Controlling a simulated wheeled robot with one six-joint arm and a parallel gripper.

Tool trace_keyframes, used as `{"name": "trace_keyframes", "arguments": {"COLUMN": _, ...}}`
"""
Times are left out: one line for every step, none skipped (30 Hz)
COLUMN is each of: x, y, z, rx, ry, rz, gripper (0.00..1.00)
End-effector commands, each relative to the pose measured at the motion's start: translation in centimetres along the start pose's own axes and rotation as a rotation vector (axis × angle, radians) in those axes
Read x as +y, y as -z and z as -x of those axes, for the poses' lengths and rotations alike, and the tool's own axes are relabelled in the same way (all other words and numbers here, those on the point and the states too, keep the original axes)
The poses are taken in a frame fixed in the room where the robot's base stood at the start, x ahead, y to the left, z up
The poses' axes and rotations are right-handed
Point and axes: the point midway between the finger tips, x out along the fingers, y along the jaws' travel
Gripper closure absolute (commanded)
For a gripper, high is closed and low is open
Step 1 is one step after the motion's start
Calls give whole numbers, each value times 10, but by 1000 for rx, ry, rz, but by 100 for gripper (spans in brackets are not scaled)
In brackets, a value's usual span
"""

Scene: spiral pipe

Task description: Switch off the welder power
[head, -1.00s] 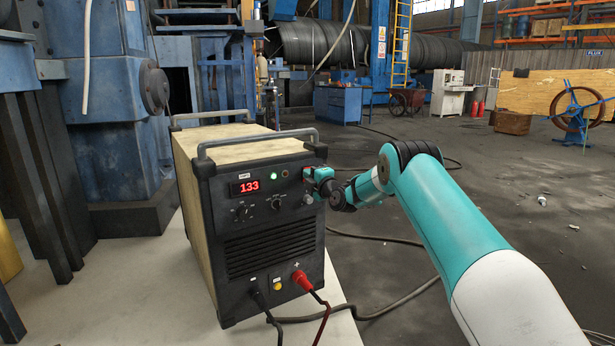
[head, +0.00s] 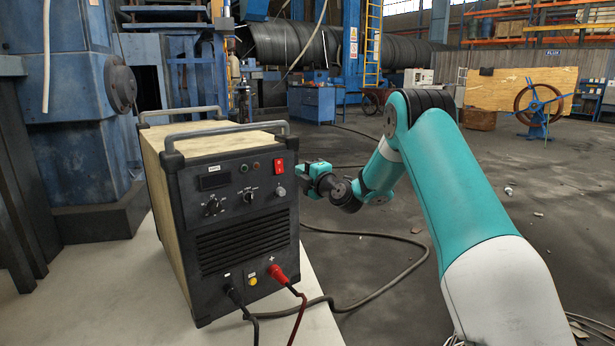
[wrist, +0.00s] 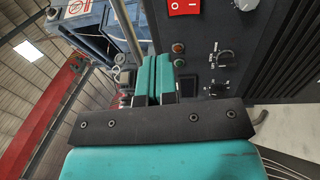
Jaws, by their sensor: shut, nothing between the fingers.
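The welder (head: 240,215) is a black-fronted box with tan sides, standing on a pale surface in the head view. Its display (head: 213,181) is dark and its small indicator lamps look unlit. The red power switch (head: 279,173) is at the upper right of the front panel; it also shows at the top of the wrist view (wrist: 183,7). My gripper (head: 300,170) is to the right of the switch, apart from it, in front of the panel. In the wrist view its teal fingers (wrist: 154,78) are together with nothing between them.
A red cable plug (head: 283,275) and a black one (head: 233,294) sit low on the welder front, their cables running down. A handle (head: 225,135) crosses the welder's top. A dark cable lies on the floor (head: 420,290), which is otherwise fairly open at right.

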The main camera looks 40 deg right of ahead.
Motion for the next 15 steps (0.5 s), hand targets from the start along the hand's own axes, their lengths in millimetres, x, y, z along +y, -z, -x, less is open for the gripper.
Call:
{"name": "trace_keyframes", "arguments": {"x": 0, "y": 0, "z": 8, "rx": -1, "ry": 1, "rz": 0, "gripper": 100}}
{"name": "trace_keyframes", "arguments": {"x": 1, "y": 0, "z": 11, "rx": 0, "ry": 1, "rz": -1, "gripper": 100}}
{"name": "trace_keyframes", "arguments": {"x": 2, "y": 0, "z": 14, "rx": 0, "ry": 1, "rz": 0, "gripper": 100}}
{"name": "trace_keyframes", "arguments": {"x": 3, "y": 0, "z": 16, "rx": 1, "ry": 0, "rz": 0, "gripper": 100}}
{"name": "trace_keyframes", "arguments": {"x": 3, "y": 1, "z": 18, "rx": 1, "ry": 0, "rz": -1, "gripper": 100}}
{"name": "trace_keyframes", "arguments": {"x": 4, "y": 1, "z": 20, "rx": 1, "ry": 1, "rz": 0, "gripper": 100}}
{"name": "trace_keyframes", "arguments": {"x": 4, "y": 1, "z": 21, "rx": 2, "ry": 1, "rz": 0, "gripper": 100}}
{"name": "trace_keyframes", "arguments": {"x": 4, "y": 2, "z": 21, "rx": 2, "ry": 1, "rz": 1, "gripper": 100}}
{"name": "trace_keyframes", "arguments": {"x": 4, "y": 2, "z": 22, "rx": 3, "ry": 0, "rz": 1, "gripper": 100}}
{"name": "trace_keyframes", "arguments": {"x": 5, "y": 2, "z": 22, "rx": 3, "ry": 0, "rz": 1, "gripper": 100}}
{"name": "trace_keyframes", "arguments": {"x": 5, "y": 2, "z": 22, "rx": 4, "ry": 0, "rz": 1, "gripper": 100}}
{"name": "trace_keyframes", "arguments": {"x": 5, "y": 3, "z": 21, "rx": 4, "ry": 0, "rz": 1, "gripper": 100}}
{"name": "trace_keyframes", "arguments": {"x": 5, "y": 3, "z": 21, "rx": 4, "ry": 0, "rz": 1, "gripper": 100}}
{"name": "trace_keyframes", "arguments": {"x": 5, "y": 3, "z": 21, "rx": 4, "ry": 0, "rz": 0, "gripper": 100}}
{"name": "trace_keyframes", "arguments": {"x": 5, "y": 3, "z": 21, "rx": 5, "ry": 0, "rz": 0, "gripper": 100}}
